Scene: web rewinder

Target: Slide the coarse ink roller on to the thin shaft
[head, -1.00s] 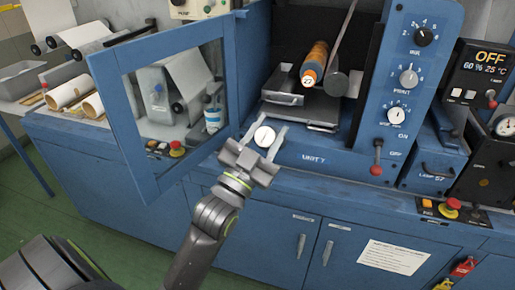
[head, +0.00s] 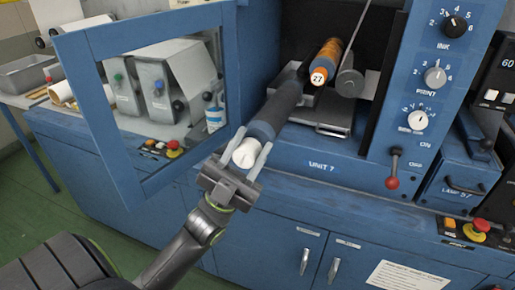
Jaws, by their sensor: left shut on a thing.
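My left gripper (head: 247,160) is shut on a dark grey roller (head: 277,108) by its white-capped near end. The roller points up and away into the open bay of the blue machine. Its far end is dark against the bay, and I cannot tell whether it is around a shaft. Right of it are an orange roller (head: 327,58) with a white end marked 27 and a grey cylinder (head: 350,83). A thin grey rod (head: 364,25) runs up and back behind the cylinder. I cannot tell which part is the thin shaft. My right gripper is not in view.
A blue framed glass door (head: 80,95) stands open left of the roller. A metal tray (head: 322,113) lies below the orange roller. The blue control panel (head: 437,95), with knobs and a red-tipped lever (head: 393,170), bounds the bay on the right.

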